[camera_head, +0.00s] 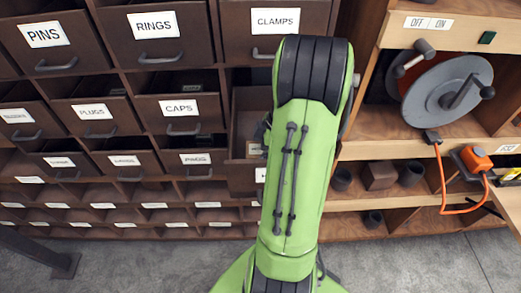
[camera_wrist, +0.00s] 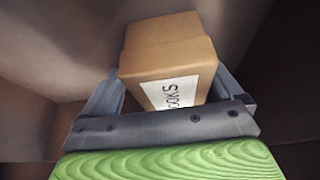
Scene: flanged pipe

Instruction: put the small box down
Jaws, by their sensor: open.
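The small box (camera_wrist: 165,50) is tan, with a white label whose visible letters read "OOKS". In the wrist view it sits between the two fingers of my gripper (camera_wrist: 170,75). The fingers are open, one on each side of the box. A gap shows at the left finger; at the right I cannot tell whether finger and box touch. Brown walls surround the box, and its underside is hidden. In the head view my green arm hides the gripper and most of the open compartment (camera_head: 246,104) below the clamps drawer.
Labelled drawers fill the left, including pins (camera_head: 44,35), rings (camera_head: 153,26), clamps (camera_head: 276,22) and caps (camera_head: 179,108); several stand partly open. On the right shelves are a grey reel (camera_head: 440,92), an orange device with a cord (camera_head: 476,158) and dark cups (camera_head: 342,180).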

